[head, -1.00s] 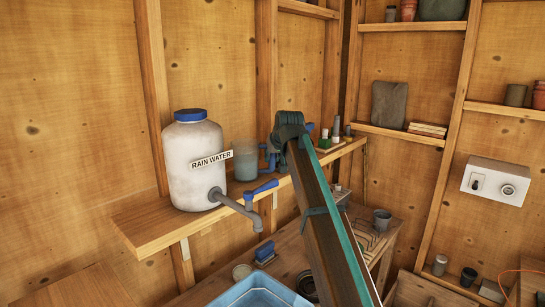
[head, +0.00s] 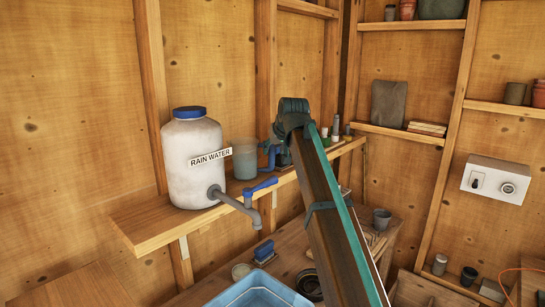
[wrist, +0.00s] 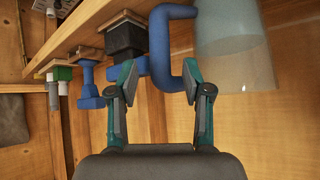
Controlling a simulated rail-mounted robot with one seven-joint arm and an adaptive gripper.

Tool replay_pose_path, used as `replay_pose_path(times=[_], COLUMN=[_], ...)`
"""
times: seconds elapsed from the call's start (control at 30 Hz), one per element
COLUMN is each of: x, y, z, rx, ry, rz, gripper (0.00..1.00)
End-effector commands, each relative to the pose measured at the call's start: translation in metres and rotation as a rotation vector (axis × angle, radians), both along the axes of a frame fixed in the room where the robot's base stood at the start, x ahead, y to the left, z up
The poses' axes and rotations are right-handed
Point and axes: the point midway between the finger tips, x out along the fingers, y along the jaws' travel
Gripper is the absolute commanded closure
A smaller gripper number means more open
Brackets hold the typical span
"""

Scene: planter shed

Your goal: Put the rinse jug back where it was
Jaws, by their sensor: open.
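The rinse jug (head: 245,160) is a translucent grey-green vessel with a blue handle. It stands upright on the wall shelf, just right of the white rain water container (head: 190,165). In the wrist view the jug (wrist: 232,45) fills the upper right, with its blue handle (wrist: 160,55) to its left. My gripper (wrist: 160,85) is open, with its two fingers on either side of the handle. I see no clear grip on it. In the head view my gripper (head: 277,153) is at the jug's right side, partly hidden by my own arm.
The rain water container has a grey spout and a blue tap lever (head: 262,185) in front of the jug. Several small bottles (head: 335,130) stand farther right on the shelf (head: 165,225). A blue basin (head: 260,292) sits below. A blue T-shaped item (wrist: 88,85) is left of my fingers.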

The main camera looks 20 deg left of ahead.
Motion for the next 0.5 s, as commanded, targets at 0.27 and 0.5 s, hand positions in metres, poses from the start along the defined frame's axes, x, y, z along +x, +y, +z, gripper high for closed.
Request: replay_pose_path(times=[0.27, 0.5], x=[-0.029, -0.041], y=[-0.022, -0.031], z=[0.035, 0.05], rx=[0.001, 0.0], ry=[-0.002, 0.0], rz=[0.0, 0.0], gripper=[0.51, 0.51])
